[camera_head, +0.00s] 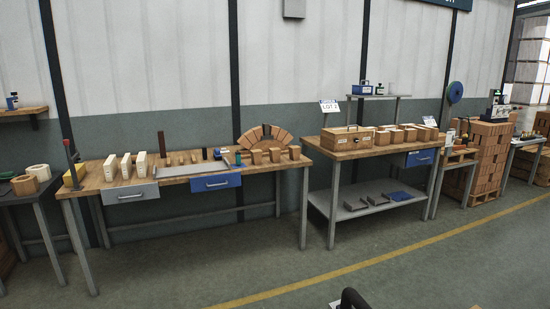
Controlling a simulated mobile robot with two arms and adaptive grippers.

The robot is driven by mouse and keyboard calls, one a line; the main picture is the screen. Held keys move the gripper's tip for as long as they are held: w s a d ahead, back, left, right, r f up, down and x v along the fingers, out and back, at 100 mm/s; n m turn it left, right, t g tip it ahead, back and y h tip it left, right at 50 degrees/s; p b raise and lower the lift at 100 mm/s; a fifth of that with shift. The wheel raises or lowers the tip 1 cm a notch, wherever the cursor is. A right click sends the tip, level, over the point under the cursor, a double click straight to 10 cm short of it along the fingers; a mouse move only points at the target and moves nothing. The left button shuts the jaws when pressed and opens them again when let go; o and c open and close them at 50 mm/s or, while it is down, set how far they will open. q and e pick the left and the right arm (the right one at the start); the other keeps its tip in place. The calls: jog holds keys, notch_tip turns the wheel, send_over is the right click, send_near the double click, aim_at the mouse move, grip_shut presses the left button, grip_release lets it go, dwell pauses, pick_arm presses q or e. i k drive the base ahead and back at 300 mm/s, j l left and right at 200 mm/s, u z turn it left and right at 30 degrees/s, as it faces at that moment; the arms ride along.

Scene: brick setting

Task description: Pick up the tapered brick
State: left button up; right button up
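Several small tan bricks stand in a row at the right end of the left workbench (200,172); one of them is a brick (275,155) near the middle of that row. Behind them is an arch of wedge-shaped bricks (247,137). At this size I cannot tell which loose brick is tapered. A dark curved part of mine, possibly of my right gripper (352,299), shows at the bottom edge, far from the benches. Its fingers cannot be made out. My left gripper is not in view.
White blocks (126,165) stand at the left bench's left end. The right workbench (345,154) holds a wooden box (347,139) and more bricks, with a sign (328,106) behind. Stacked bricks (487,160) stand at far right. The floor (300,270) before the benches is clear.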

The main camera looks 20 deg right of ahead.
aim_at(274, 153)
jog(key=i+j+u, duration=0.15)
jog(key=i+j, duration=0.15)
jog(key=i, duration=0.15)
jog(key=i+j+u, duration=0.1)
jog(key=i+j, duration=0.15)
jog(key=i, duration=0.2)
jog(key=i+z, duration=0.25)
jog(key=i, duration=0.2)
jog(key=i+z, duration=0.25)
jog(key=i, duration=0.2)
jog(key=i+j+z, duration=0.25)
jog(key=i, duration=0.2)
jog(key=i+j+z, duration=0.25)
jog(key=i, duration=0.2)
jog(key=i+l+z, duration=0.15)
jog(key=i+z, duration=0.15)
jog(key=i, duration=0.15)
jog(key=i+z, duration=0.3)
jog(key=i, duration=0.15)
jog(key=i+l+u, duration=0.95)
jog(key=k, duration=0.05)
